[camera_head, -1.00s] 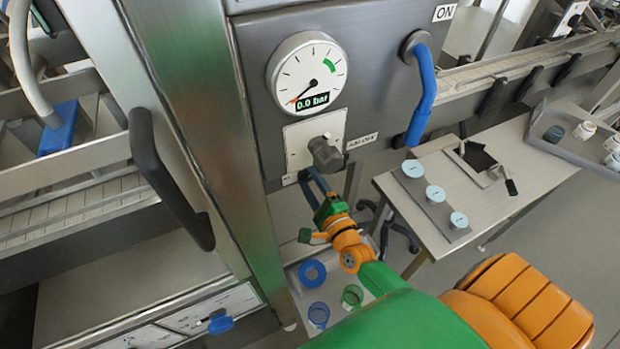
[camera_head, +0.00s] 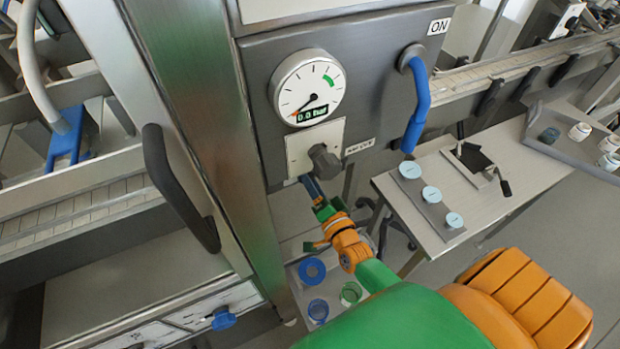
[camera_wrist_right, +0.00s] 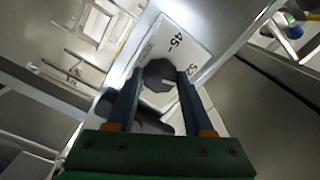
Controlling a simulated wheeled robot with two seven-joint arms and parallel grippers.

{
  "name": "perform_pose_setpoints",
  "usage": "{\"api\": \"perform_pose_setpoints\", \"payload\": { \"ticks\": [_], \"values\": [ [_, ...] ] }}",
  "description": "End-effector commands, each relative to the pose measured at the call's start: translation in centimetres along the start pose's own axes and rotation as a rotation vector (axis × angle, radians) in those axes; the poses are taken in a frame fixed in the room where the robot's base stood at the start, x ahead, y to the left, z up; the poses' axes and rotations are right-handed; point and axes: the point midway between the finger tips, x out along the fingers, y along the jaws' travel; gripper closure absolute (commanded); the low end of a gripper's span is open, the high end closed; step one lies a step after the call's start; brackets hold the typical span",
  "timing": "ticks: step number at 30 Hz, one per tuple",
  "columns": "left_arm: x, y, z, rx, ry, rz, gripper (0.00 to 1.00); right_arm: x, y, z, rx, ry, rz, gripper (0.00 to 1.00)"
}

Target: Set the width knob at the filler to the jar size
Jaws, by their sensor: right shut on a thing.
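The width knob (camera_head: 324,161) is a dark grey knob on a pale plate (camera_head: 299,153) below the round gauge. In the right wrist view, the dark knob (camera_wrist_right: 160,74) sits between my right fingertips, with "45" and "52" printed on the plate beside it. My right gripper (camera_head: 309,184) comes up from below in the head view, and its blue-grey fingers end near the plate's lower edge. It is shut on the knob. The knob's pointer and exact setting are not readable. My left gripper is not in view.
The gauge (camera_head: 307,88) reads 0.0 bar. A blue lever (camera_head: 419,105) hangs down at the right of the panel. A black handle (camera_head: 178,188) is on the left frame. A side table (camera_head: 475,185) holds several light-blue-topped jars. A blue ring (camera_head: 312,271) lies below.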

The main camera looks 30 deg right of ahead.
Motion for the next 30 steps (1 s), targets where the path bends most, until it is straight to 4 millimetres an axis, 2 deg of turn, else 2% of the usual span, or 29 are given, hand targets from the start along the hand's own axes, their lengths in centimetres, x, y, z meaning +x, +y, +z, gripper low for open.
{"api": "perform_pose_setpoints", "payload": {
  "ticks": [30],
  "values": [
    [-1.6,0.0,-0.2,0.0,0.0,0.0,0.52,0.1,-0.4,-0.1,-0.96,0.005,-0.002,1.0]
  ]
}}
